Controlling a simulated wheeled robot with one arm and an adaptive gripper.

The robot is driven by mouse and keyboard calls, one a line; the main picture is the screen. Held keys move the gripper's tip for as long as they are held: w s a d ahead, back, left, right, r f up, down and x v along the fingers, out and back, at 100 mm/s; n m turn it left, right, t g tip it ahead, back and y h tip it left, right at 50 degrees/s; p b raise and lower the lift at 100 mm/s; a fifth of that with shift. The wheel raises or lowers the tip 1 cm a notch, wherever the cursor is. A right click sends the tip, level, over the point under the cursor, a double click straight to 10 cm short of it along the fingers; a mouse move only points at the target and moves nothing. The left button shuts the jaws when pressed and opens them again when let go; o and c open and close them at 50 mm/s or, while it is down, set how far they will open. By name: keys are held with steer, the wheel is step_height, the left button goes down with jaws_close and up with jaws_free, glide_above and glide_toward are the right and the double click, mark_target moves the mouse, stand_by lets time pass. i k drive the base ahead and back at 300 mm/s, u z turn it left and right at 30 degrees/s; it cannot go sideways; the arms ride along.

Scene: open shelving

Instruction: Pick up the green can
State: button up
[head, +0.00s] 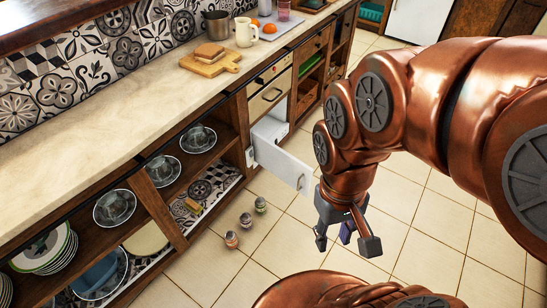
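Three small cans stand upright on the tiled floor in front of the shelving. The farthest can (260,204) has a greenish look. The middle can (246,220) looks pale, and the nearest can (231,239) looks reddish. They are small in the picture, so I cannot tell for sure which is the green can.
Open shelving (150,192) with bowls and plates runs along the left. A white drawer or door (280,160) stands open behind the cans. A counter (110,118) above holds a cutting board with bread (210,58) and a jug (245,32). The floor around the cans is clear.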

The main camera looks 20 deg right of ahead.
mark_target(260, 202)
steer(key=z, duration=0.25)
steer(key=k, duration=0.35)
steer(key=u, duration=1)
steer(key=i, duration=0.95)
steer(key=z, duration=0.5)
